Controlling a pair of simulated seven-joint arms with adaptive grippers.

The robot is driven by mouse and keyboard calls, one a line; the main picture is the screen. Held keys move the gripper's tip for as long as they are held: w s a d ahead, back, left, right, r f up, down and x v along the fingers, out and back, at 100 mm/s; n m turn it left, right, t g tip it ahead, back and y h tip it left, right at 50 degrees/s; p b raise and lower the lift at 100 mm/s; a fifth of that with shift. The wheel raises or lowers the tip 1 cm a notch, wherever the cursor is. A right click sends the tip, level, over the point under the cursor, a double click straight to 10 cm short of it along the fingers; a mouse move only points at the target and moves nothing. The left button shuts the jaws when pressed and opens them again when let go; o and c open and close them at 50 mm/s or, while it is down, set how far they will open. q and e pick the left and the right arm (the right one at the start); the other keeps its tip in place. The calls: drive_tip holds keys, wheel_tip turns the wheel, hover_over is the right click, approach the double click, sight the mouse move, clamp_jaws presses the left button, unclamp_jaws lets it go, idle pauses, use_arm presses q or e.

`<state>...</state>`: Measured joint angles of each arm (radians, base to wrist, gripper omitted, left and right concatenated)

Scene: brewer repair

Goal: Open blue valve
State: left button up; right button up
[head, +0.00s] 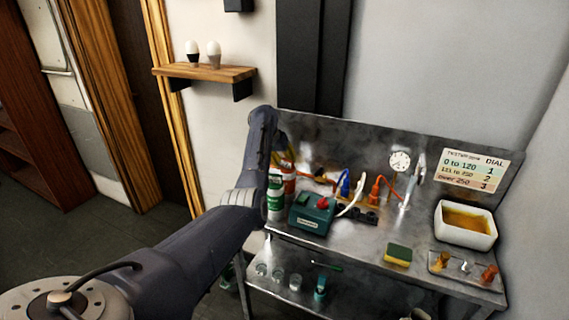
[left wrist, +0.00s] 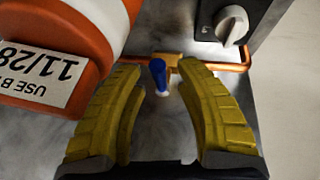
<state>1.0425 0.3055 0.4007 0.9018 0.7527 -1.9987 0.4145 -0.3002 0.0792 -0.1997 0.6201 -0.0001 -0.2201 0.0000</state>
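The blue valve handle (left wrist: 158,73) stands on a copper pipe (left wrist: 222,66) in the left wrist view, between and just beyond my fingertips. My left gripper (left wrist: 160,88) is open, with its yellow fingers on either side and nothing held. I cannot tell whether either finger touches the handle. In the head view my left arm reaches over the metal bench, and its gripper (head: 284,158) is partly hidden at the back left, above the bottles. The valve cannot be made out surely there. My right gripper is not in view.
An orange and white container (left wrist: 62,55) is close beside the left finger. A dark panel with a pale knob (left wrist: 232,25) lies beyond the pipe. On the bench stand a green-labelled bottle (head: 275,198), a teal box (head: 311,215), a sponge (head: 398,254) and a white tub (head: 465,240).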

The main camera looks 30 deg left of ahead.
use_arm(q)
drive_tip(key=shift+o, duration=0.4)
drive_tip(key=shift+f, duration=0.1)
clamp_jaws()
